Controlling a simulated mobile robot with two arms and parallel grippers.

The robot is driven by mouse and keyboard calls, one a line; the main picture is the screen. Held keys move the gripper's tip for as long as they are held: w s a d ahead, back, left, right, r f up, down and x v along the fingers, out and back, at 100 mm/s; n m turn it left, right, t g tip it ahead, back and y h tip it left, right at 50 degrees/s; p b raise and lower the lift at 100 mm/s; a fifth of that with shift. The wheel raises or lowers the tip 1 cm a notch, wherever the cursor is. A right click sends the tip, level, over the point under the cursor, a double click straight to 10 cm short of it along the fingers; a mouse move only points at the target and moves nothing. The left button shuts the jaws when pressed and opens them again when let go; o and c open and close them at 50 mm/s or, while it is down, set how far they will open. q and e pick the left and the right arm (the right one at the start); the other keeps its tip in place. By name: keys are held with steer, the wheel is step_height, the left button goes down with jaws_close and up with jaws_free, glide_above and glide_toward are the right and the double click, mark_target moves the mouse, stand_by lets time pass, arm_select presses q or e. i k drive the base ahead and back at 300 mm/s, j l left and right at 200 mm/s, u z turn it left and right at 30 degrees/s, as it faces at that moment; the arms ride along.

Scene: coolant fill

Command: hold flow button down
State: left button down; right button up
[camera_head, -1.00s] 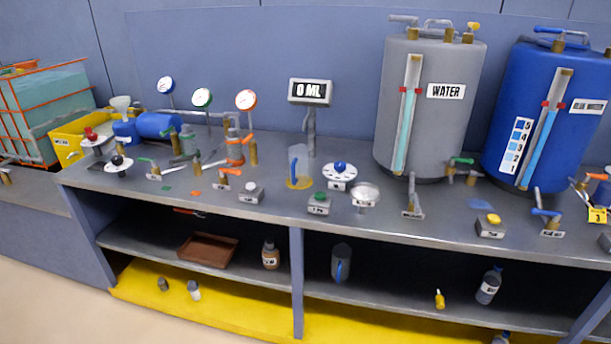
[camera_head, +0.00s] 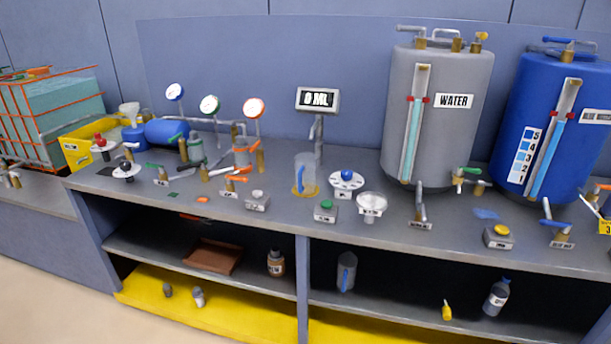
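Several small grey button boxes stand along the front of the bench. One has a green button (camera_head: 326,205), one a pale button (camera_head: 257,195) and one a yellow button (camera_head: 499,230). Their labels are too small to read, so I cannot tell which is the flow button. A clear jug (camera_head: 306,172) with a blue handle stands on a yellow ring, beside a post whose display (camera_head: 318,99) reads 0 ML. Neither of my grippers is in view, and nothing touches the buttons.
A grey WATER tank (camera_head: 451,140) and a blue tank (camera_head: 570,100) stand at the right. White dials (camera_head: 371,205), valves and gauges (camera_head: 210,105) crowd the bench. Shelves below hold a brown tray (camera_head: 212,257) and bottles (camera_head: 497,298). The floor in front is clear at lower left.

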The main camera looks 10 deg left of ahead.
mark_target(327, 204)
steer(key=i+l, duration=0.15)
steer(key=l, duration=0.2)
steer(key=i+l, duration=0.15)
steer(key=l, duration=0.15)
steer(key=i+l, duration=0.15)
steer(key=l, duration=0.2)
steer(key=i+l, duration=0.2)
steer(key=l, duration=0.15)
steer(key=i+l, duration=0.15)
steer(key=l, duration=0.15)
